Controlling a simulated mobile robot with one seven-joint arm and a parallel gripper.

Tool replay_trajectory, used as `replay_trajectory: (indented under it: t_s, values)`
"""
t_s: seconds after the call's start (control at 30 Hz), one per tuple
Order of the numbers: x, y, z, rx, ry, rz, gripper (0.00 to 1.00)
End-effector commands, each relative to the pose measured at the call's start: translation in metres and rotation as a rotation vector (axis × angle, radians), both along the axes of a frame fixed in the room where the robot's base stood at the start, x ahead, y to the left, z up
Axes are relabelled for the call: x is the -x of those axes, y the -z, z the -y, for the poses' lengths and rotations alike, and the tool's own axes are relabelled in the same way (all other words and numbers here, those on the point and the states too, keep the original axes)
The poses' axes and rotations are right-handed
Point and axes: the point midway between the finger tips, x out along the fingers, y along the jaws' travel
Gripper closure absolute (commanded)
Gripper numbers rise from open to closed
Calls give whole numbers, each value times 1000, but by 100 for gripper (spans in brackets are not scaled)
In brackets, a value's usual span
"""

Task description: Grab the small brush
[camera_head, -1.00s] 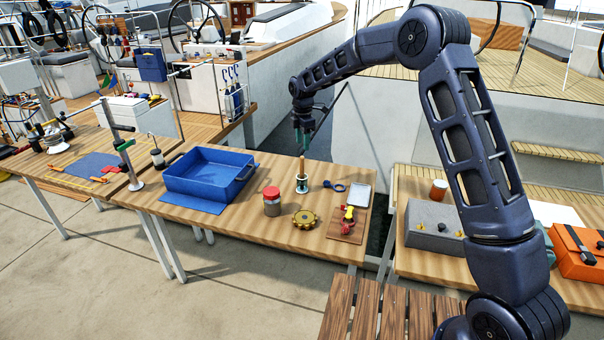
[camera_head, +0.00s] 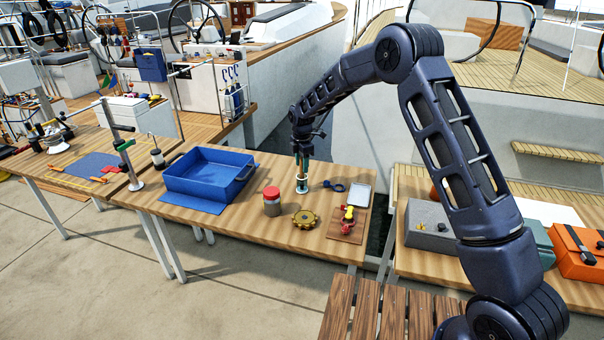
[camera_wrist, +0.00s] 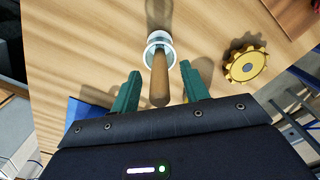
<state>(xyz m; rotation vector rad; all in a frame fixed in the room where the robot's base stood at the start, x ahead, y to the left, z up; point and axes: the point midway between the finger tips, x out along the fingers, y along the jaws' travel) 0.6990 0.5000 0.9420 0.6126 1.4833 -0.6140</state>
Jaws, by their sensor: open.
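The small brush stands upright in a small holder on the wooden table. In the wrist view its brown wooden handle (camera_wrist: 160,80) points toward my camera, rising from the round white-rimmed holder (camera_wrist: 159,38). My gripper (camera_wrist: 163,88) is open, with one green finger on each side of the handle and a visible gap to each. In the head view my gripper (camera_head: 302,166) points down right over the holder (camera_head: 302,186) and hides most of the handle. The bristles are hidden in the holder.
A red-lidded jar (camera_head: 272,202) and a yellow gear (camera_head: 305,219) stand close in front of the holder. A blue ring-ended item (camera_head: 335,186) lies to its right. A blue tray (camera_head: 205,178) is to the left. A board with a red and yellow fitting (camera_head: 345,226) is at right.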

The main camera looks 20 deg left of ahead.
Motion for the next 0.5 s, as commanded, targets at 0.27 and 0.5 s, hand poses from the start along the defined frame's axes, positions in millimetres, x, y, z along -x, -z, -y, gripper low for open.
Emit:
replay_trajectory:
  t_s: [0.27, 0.5]
  values:
    - [-1, 9, 0, -1, 1, 2, 55]
    - [-1, 9, 0, 0, 1, 1, 94]
